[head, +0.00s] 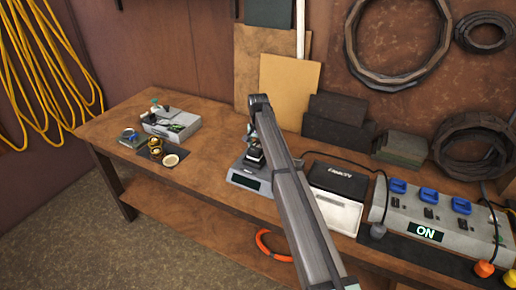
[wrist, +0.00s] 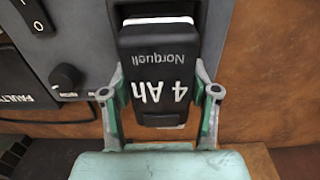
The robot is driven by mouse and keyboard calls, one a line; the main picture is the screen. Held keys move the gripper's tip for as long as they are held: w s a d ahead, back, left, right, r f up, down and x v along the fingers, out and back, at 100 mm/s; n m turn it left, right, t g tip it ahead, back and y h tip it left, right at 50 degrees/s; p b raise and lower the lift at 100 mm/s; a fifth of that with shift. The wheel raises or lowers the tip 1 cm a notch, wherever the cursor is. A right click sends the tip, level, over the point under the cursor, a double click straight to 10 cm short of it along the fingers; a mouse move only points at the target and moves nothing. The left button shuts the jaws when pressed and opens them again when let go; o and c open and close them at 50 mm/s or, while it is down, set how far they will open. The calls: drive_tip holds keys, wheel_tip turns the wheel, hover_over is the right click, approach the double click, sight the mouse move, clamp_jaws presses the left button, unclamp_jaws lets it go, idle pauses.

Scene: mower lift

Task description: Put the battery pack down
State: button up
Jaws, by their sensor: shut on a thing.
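The battery pack (wrist: 157,50) is a black block lettered "4 Ah" and "Norquell", upside down in the wrist view. My gripper (wrist: 160,92) has its green-and-grey fingers on both sides of it and is shut on it. Behind and beside the pack is a grey unit (wrist: 72,42) with a rocker switch and a knob. I cannot tell whether the pack touches it. In the head view, my arm hides much of the area around a grey device with a dark display (head: 249,180), and the pack is not clear there.
A wooden workbench (head: 205,185) runs along the wall. A black-and-white box (head: 338,198) and a power strip reading "ON" (head: 440,222) stand to the right. A grey case (head: 172,125) and small parts lie at the left. The bench between is bare.

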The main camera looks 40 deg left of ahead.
sight(258, 145)
drive_tip(key=shift+f, duration=0.25)
drive_tip(key=o, duration=1.6)
wheel_tip(258, 145, up, 13)
drive_tip(key=b, duration=0.3)
drive_tip(key=shift+f, duration=0.2)
